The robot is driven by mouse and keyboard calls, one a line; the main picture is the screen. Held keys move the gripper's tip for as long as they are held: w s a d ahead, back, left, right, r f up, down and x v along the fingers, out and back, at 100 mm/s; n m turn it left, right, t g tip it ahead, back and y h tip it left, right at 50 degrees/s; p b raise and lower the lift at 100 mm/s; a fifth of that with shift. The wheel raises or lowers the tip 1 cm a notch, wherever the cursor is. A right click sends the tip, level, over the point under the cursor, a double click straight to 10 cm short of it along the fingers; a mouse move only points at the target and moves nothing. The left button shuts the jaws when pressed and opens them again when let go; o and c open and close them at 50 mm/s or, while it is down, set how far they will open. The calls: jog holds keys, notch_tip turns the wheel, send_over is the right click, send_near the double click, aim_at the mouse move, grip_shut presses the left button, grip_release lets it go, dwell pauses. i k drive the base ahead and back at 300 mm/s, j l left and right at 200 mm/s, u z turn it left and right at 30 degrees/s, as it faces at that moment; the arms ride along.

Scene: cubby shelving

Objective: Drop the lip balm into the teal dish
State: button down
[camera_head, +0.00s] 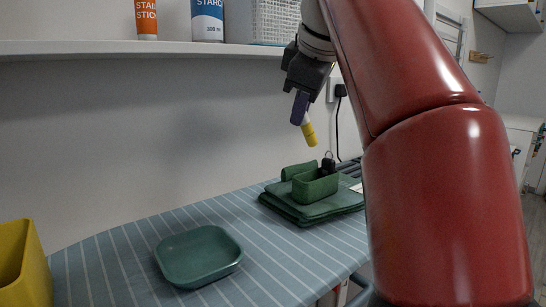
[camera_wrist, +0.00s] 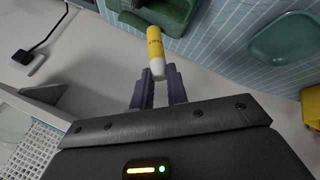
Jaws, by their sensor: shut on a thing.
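The lip balm (camera_head: 309,131) is a small tube with a yellow body and a white end. My gripper (camera_head: 301,109) has purple fingers and is shut on its white end, with the yellow part pointing down. In the wrist view the lip balm (camera_wrist: 155,48) sticks out beyond the fingertips of my gripper (camera_wrist: 158,82). The teal dish (camera_head: 198,257) is a shallow, empty, rounded square on the striped cloth. It lies lower and to the left of my gripper in the head view. In the wrist view the dish (camera_wrist: 285,38) is at the upper right.
A green box (camera_head: 315,187) with a dark item sits on folded green cloths (camera_head: 335,207) below my gripper. A yellow bin (camera_head: 36,270) stands at the left. A shelf (camera_head: 130,48) with bottles and a white basket (camera_head: 275,20) runs above. The striped cloth (camera_head: 110,265) around the dish is clear.

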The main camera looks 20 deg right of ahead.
aim_at(237, 265)
jog(key=k+j+z, duration=0.2)
jog(key=j, duration=0.15)
jog(key=k+j+z, duration=0.2)
jog(key=j, duration=0.15)
jog(key=k+j+z, duration=0.2)
jog(key=i+j+z, duration=0.1)
jog(key=j+z, duration=0.15)
jog(key=j, duration=0.4)
